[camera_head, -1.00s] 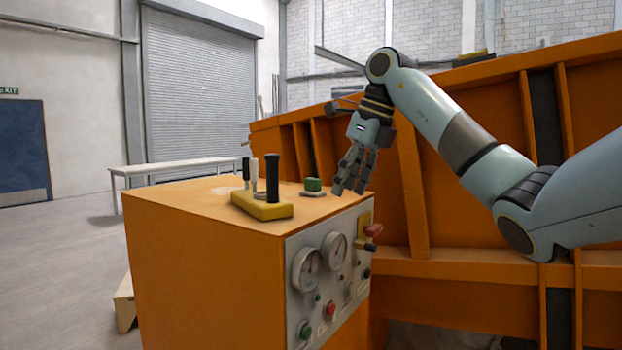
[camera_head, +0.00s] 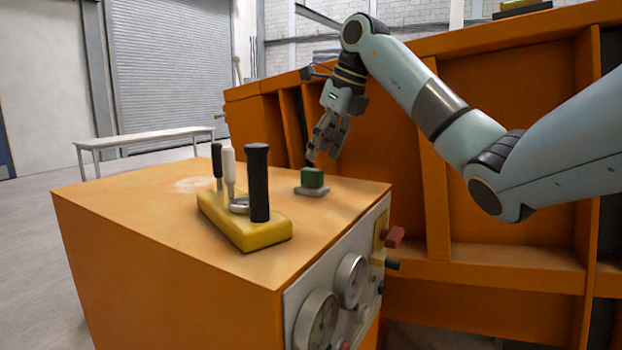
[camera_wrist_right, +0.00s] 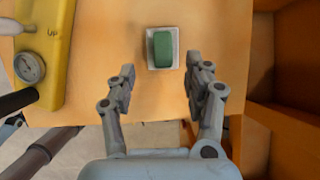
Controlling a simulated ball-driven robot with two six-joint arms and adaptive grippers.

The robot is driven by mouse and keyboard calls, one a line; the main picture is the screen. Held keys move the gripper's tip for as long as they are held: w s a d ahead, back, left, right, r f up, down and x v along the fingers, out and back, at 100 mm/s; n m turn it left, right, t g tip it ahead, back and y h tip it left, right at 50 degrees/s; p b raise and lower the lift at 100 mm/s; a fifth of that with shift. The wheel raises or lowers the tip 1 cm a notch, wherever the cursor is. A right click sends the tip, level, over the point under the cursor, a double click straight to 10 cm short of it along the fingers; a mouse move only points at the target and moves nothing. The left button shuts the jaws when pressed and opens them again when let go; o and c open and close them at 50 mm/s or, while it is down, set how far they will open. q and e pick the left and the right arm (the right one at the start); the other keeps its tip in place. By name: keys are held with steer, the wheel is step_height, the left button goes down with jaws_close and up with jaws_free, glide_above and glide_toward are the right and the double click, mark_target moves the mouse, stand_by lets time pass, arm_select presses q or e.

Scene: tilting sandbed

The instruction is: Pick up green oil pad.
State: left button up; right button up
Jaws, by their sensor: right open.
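The green oil pad (camera_head: 312,178) is a small green block on a grey base plate (camera_head: 312,191), on top of the orange control box (camera_head: 160,200). My right gripper (camera_head: 325,150) is open and empty, pointing down just behind and above the pad in the head view. In the right wrist view its fingers (camera_wrist_right: 160,80) are spread apart and do not touch the pad. My left gripper is out of view.
A yellow lever block (camera_head: 245,228) with black and white handles stands left of the pad. Gauges (camera_head: 318,318) and knobs sit on the box's front panel. The tall orange sandbed wall (camera_head: 510,130) rises behind. A white bench (camera_head: 145,138) stands far left.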

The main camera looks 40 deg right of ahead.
mark_target(313, 169)
steer(key=shift+w+f, duration=0.15)
steer(key=shift+f, duration=0.2)
steer(key=p+x, duration=0.1)
steer(key=x, duration=0.1)
steer(key=p+x, duration=0.1)
steer(key=x, duration=0.1)
steer(key=shift+w+f+p, duration=0.2)
steer(key=shift+w+p, duration=0.2)
steer(key=shift+w+f, duration=0.1)
steer(key=shift+f, duration=0.4)
steer(key=c, duration=0.5)
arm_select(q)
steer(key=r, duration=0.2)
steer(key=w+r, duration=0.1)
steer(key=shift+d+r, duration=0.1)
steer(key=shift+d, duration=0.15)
arm_select(e)
steer(key=c, duration=0.5)
jaws_close()
